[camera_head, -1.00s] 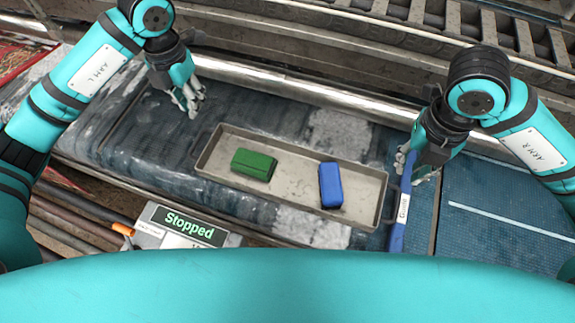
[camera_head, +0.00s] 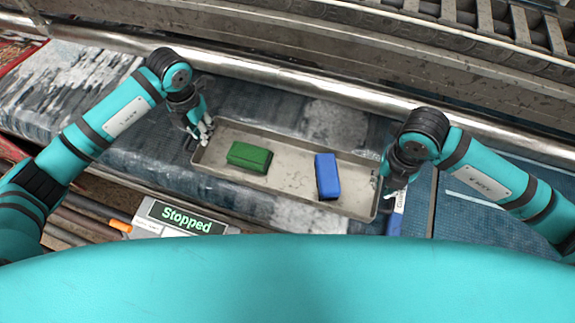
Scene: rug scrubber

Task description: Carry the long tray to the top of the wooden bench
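The long tray (camera_head: 285,184) is a shallow grey metal tray lying on the dark, worn surface of the machine. A green block (camera_head: 249,157) lies in its left half and a blue block (camera_head: 327,176) in its right half. My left gripper (camera_head: 204,132) is at the tray's left end, fingers pointing down by the rim. My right gripper (camera_head: 388,190) is at the tray's right end, close to the rim. Whether either one's fingers are open or touch the tray is too small to tell. No wooden bench can be made out.
A display reading "Stopped" (camera_head: 187,218) stands in front of the tray, with an orange-handled item (camera_head: 121,226) beside it. A blue labelled strip (camera_head: 397,213) lies by the tray's right end. A metal rail (camera_head: 290,75) and slatted rollers run behind.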

